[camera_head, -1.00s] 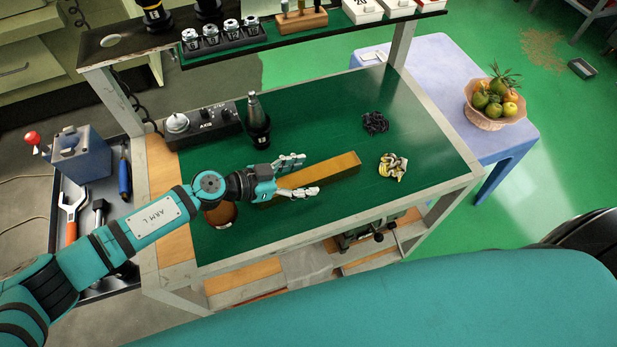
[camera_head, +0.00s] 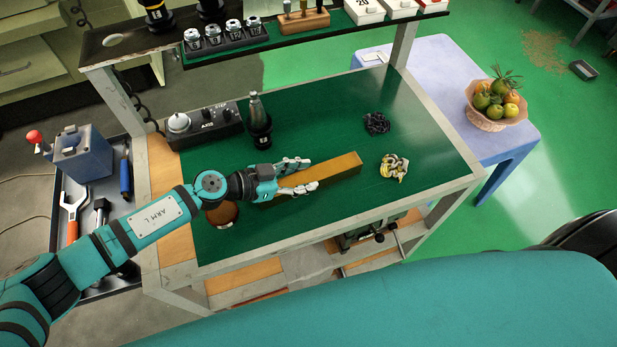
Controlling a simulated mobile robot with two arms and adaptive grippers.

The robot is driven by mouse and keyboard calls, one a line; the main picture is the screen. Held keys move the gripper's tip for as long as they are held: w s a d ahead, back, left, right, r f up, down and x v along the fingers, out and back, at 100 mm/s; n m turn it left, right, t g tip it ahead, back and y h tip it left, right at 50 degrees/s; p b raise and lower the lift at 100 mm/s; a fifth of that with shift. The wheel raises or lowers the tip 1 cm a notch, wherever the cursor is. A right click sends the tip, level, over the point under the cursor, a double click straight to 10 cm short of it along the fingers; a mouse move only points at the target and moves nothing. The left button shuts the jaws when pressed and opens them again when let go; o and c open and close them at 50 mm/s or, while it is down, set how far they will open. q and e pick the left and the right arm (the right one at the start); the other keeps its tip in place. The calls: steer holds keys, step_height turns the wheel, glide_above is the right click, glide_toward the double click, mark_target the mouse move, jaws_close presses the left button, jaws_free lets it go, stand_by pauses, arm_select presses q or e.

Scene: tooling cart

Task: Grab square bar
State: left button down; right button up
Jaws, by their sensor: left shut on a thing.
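The square bar (camera_head: 335,171) is a long, brass-coloured bar lying on the green top of the cart. My left gripper (camera_head: 302,176) reaches in from the left and is shut on the bar, one finger on its far side and one on its near side. The bar's right half sticks out past the fingertips. Part of its left half is hidden under the gripper. My right gripper is not in view.
A black tool holder (camera_head: 258,125) and a control box (camera_head: 205,125) stand behind the gripper. A round brown object (camera_head: 224,214) sits beside my left wrist. The near green surface is clear.

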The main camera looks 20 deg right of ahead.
arm_select(q)
steer(key=shift+w+d+r, duration=0.1)
steer(key=shift+r, duration=0.15)
